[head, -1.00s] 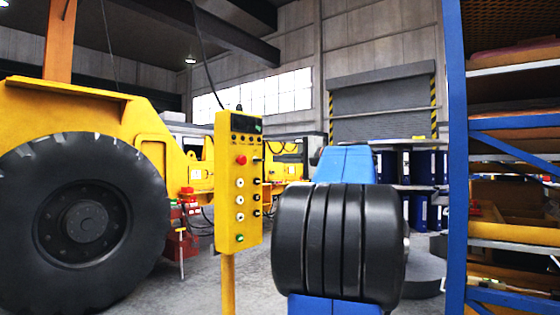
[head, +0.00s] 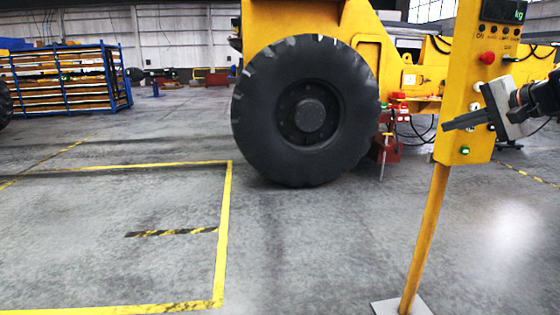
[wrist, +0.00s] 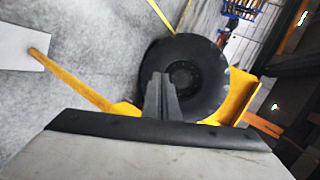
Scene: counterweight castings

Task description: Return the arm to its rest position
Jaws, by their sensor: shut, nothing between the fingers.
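My gripper (head: 462,122) shows at the right of the head view, in front of the yellow control box (head: 468,85) on its post. Its dark fingers are together with nothing between them and point left. I cannot tell whether they touch the box. In the wrist view my gripper (wrist: 161,85) is shut and empty, with the large black tyre (wrist: 185,78) beyond it. The rest of my arm is cut off by the right edge of the head view.
The control box's yellow post (head: 425,240) stands on a pale base plate (head: 402,304). A yellow vehicle with a big tyre (head: 306,112) stands behind. A blue rack (head: 122,78) is at the far left.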

